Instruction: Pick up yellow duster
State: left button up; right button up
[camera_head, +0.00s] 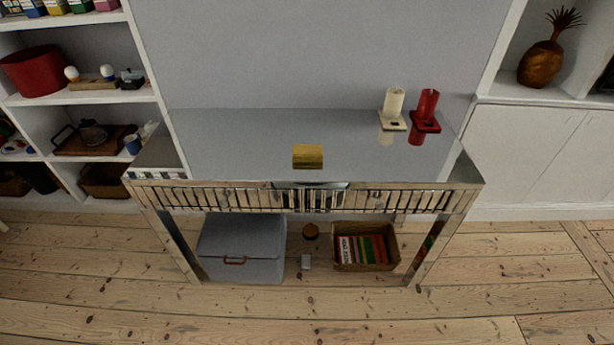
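A small yellow block-shaped thing, which looks like the yellow duster (308,157), lies on the glossy grey top of a console table (235,145). It is near the middle of the table's front edge, with clear surface around it. Neither of my grippers shows in the head view.
A cream candle (394,101) and a red candle (427,104) on square holders stand at the table's back right. Below are a grey box (240,248) and a wicker basket (364,246) with books. White shelves (75,97) flank the table on the left. Floorboards (300,320) in front are clear.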

aim_at(301, 154)
jog(key=k, duration=0.7)
jog(key=z, duration=0.7)
jog(key=i, duration=0.6)
jog(key=z, duration=0.65)
jog(key=i, duration=0.9)
jog(key=u, duration=0.8)
jog(key=i, duration=0.5)
jog(key=u, duration=0.5)
